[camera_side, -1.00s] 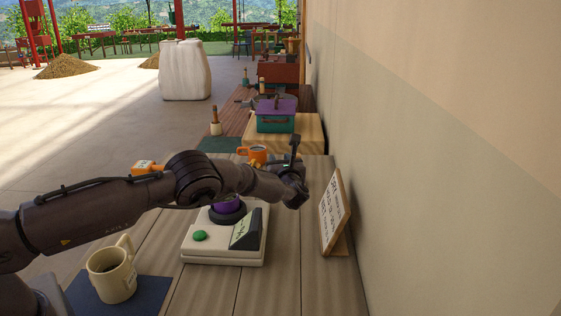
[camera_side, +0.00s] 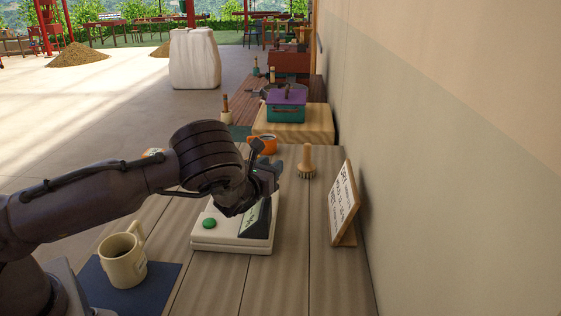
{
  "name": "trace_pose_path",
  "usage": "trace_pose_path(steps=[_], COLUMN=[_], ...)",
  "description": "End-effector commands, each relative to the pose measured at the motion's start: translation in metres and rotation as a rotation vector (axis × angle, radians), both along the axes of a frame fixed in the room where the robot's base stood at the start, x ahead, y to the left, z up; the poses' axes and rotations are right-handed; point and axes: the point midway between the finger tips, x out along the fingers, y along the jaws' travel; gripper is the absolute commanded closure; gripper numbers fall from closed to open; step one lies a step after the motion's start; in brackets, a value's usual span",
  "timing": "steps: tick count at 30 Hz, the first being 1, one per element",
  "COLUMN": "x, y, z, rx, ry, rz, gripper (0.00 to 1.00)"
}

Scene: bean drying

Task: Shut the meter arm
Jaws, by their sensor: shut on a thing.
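The meter (camera_side: 233,236) is a white box on the wooden table, with a green button (camera_side: 209,223) on its front left and a dark sloped display (camera_side: 257,215) on its front right. My gripper (camera_side: 268,177) is just above the meter's back right part, its wrist tilted down. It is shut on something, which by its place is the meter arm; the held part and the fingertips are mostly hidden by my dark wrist. The meter's round top is also hidden behind my arm, so I cannot see how far the meter arm is down.
A cream mug (camera_side: 123,260) stands on a blue mat (camera_side: 165,278) at front left. A wooden-handled brush (camera_side: 307,162) and an orange cup (camera_side: 264,145) stand behind the meter. A framed sign (camera_side: 343,205) leans at right by the wall. The table between meter and sign is clear.

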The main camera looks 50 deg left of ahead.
Motion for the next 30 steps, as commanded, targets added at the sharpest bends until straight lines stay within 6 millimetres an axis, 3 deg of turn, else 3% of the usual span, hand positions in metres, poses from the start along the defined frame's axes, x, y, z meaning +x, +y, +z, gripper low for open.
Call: trace_pose_path(steps=[11,30], x=[-0.040,-0.092], y=[0.007,0.038], z=[-0.001,0.000], rx=[0.015,-0.001], ry=[0.006,-0.003], rz=[-0.276,-0.686], gripper=[1.00,1.00])
